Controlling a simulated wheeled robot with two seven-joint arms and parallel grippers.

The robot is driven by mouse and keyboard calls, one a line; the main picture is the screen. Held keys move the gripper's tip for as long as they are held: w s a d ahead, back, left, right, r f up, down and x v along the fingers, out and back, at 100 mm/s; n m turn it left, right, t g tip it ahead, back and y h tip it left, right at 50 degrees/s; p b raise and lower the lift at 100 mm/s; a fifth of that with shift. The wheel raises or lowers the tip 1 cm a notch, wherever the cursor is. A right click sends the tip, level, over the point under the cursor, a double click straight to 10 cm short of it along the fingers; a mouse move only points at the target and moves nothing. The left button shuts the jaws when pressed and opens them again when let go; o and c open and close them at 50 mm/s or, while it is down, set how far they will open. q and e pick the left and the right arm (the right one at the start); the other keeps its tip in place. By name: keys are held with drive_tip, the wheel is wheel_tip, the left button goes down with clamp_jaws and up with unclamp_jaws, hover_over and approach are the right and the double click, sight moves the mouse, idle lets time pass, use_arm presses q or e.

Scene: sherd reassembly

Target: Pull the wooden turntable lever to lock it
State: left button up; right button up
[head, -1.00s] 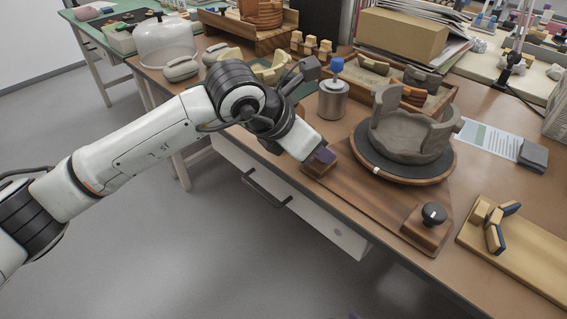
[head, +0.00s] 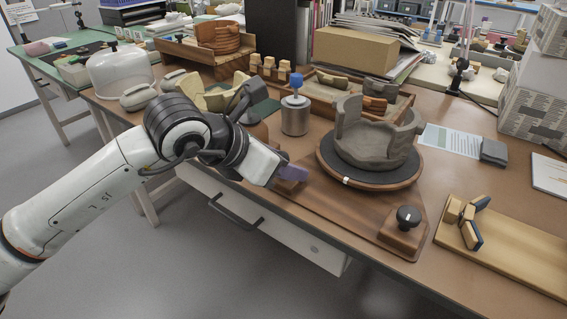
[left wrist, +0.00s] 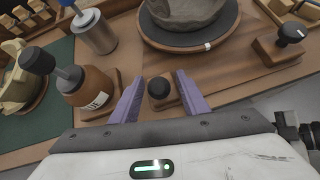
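The turntable (head: 328,172) has a dark round top with a white mark on its wooden rim, and it stands on a wooden base board (head: 340,213). A grey, partly rebuilt clay vessel (head: 375,145) sits on it. My left gripper (head: 294,173) is at the board's left end, over a small wooden block (head: 288,188). In the left wrist view its purple fingers are apart, on either side of a round black knob (left wrist: 159,88) at that block. I cannot tell whether they touch it. A second black knob (head: 408,215) sits on a block at the board's front right. My right gripper is out of view.
A metal canister with a blue top (head: 295,118) stands behind the gripper. A brown labelled jar with a dark handle (left wrist: 90,88) is close on its left. A sherd tray (head: 400,110) lies behind the turntable, and a pale board with wooden pieces (head: 500,255) lies right.

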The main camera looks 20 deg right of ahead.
use_arm(q)
drive_tip(key=shift+s+a+r, duration=0.2)
drive_tip(key=shift+a+r, duration=0.1)
drive_tip(key=p+v, duration=0.1)
drive_tip(key=v, duration=0.8)
drive_tip(key=shift+r, duration=0.15)
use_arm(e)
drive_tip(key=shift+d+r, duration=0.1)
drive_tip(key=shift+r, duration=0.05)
